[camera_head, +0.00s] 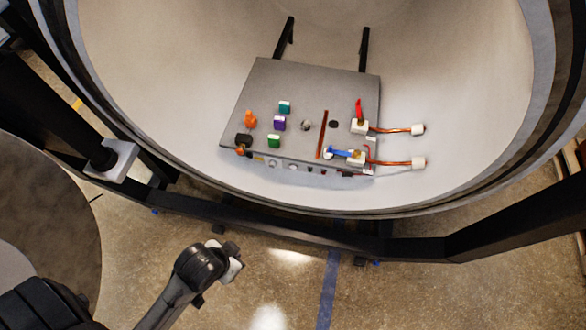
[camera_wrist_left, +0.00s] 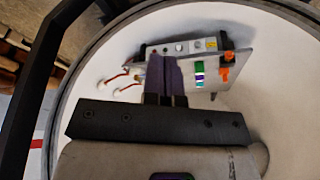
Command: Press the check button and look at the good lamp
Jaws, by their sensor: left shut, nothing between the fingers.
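A grey control box (camera_head: 300,85) sits inside the pale round chamber. Its narrow front face carries small round fittings, one of them at the left (camera_head: 272,163), and a small yellow mark (camera_head: 258,157). The front face also shows in the left wrist view (camera_wrist_left: 222,42). I cannot tell which fitting is the check button or which is the good lamp, and no lit lamp is clear. My left gripper (camera_head: 236,262) is outside the chamber, below and in front of the box, apart from it. Its fingers (camera_wrist_left: 165,75) are shut and empty, covering part of the box in the wrist view. My right gripper is not in view.
On the box top stand an orange piece (camera_head: 250,120), teal (camera_head: 285,107), purple (camera_head: 279,123) and green (camera_head: 274,141) blocks, and red-handled (camera_head: 359,110) and blue-handled (camera_head: 340,152) fittings with copper leads. The chamber rim (camera_head: 290,208) and a dark frame bar lie between gripper and box.

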